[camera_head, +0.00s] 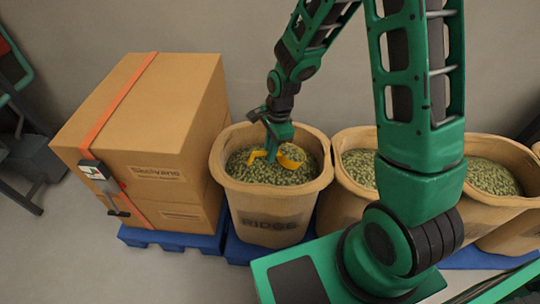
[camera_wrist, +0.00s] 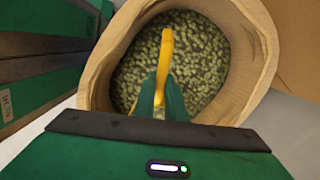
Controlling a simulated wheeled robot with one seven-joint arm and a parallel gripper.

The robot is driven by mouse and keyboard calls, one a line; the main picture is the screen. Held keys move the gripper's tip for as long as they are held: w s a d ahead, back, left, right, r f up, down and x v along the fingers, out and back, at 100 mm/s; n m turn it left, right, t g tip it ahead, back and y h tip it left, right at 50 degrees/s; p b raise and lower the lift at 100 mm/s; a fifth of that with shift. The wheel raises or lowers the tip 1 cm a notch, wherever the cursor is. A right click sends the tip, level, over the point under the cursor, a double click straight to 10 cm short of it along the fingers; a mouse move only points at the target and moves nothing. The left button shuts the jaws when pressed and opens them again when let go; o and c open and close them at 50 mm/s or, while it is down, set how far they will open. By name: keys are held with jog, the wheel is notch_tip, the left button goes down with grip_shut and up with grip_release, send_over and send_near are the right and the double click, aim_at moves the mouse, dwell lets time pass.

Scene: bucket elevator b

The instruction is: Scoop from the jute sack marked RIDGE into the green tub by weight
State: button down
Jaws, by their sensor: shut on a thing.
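The jute sack marked RIDGE (camera_head: 270,207) stands upright and open, full of green beans or pellets (camera_head: 266,174). My gripper (camera_head: 272,147) reaches down into its mouth and is shut on a yellow scoop (camera_head: 291,157). The scoop sits low at the surface of the green contents; I cannot tell how deep its edge is or how full it is. In the wrist view my gripper's fingers (camera_wrist: 161,98) hold the yellow scoop handle (camera_wrist: 166,50) above the sack's contents (camera_wrist: 205,60). I cannot make out the green tub in either view.
A large cardboard box (camera_head: 150,140) with an orange strap stands left of the sack on a blue pallet (camera_head: 165,239). More open sacks (camera_head: 350,205) of similar contents stand close on the right. A wall rises behind. Grey floor is clear at the front left.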

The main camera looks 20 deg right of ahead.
aim_at(256, 152)
jog(key=shift+a+r, duration=0.2)
jog(key=shift+r, duration=2.95)
jog(key=shift+a+r, duration=0.2)
jog(key=shift+s+a+r+h, duration=0.1)
jog(key=shift+a+r+h, duration=0.1)
jog(key=shift+a+h, duration=0.45)
jog(key=shift+s+a+r+h, duration=0.1)
jog(key=shift+a+r+h, duration=0.05)
jog(key=shift+a+h, duration=0.45)
jog(key=shift+s+a+r+h, duration=0.1)
jog(key=shift+a+r+h, duration=0.1)
jog(key=shift+a+h, duration=0.45)
jog(key=shift+a+r, duration=0.1)
